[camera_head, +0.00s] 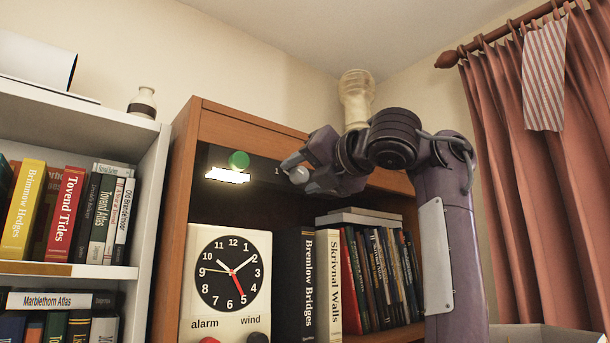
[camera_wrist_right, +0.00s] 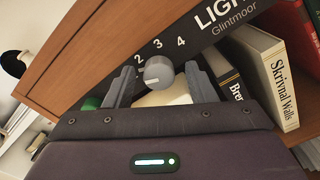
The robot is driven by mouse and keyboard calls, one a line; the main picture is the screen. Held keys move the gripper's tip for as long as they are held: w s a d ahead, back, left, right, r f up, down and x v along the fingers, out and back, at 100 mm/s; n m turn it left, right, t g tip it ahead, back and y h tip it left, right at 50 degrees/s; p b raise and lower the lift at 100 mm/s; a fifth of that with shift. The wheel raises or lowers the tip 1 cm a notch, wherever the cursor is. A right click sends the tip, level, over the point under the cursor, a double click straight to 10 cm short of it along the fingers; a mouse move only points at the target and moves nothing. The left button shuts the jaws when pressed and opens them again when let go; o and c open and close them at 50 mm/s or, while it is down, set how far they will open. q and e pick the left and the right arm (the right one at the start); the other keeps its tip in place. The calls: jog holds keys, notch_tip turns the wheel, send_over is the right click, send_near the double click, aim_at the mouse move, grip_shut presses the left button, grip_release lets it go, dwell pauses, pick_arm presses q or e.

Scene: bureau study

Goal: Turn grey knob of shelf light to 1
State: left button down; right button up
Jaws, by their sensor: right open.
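The shelf light is a dark panel (camera_wrist_right: 205,38) under the top board of the wooden bookcase, lettered "LIGHT Glintmoor". Its round grey knob (camera_wrist_right: 158,72) shows in the right wrist view, with the numbers 2, 3 and 4 beside it. My right gripper (camera_wrist_right: 160,76) is open, with one finger on each side of the knob; contact is unclear. In the head view, my right gripper (camera_head: 297,172) is at the panel, partly covering the knob (camera_head: 300,175). A "1" shows just left of it. My left gripper is not in view.
A green knob (camera_head: 238,160) and a bright white lamp strip (camera_head: 227,176) are left of the gripper. Below are a clock (camera_head: 228,316) and several books (camera_head: 294,280). A cream vase (camera_head: 357,95) stands on top, behind my right arm.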

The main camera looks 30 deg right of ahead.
jog(key=s+b, duration=0.6)
jog(key=s, duration=0.1)
jog(key=shift+s+d, duration=0.3)
jog(key=shift+s, duration=0.1)
dwell(0.3)
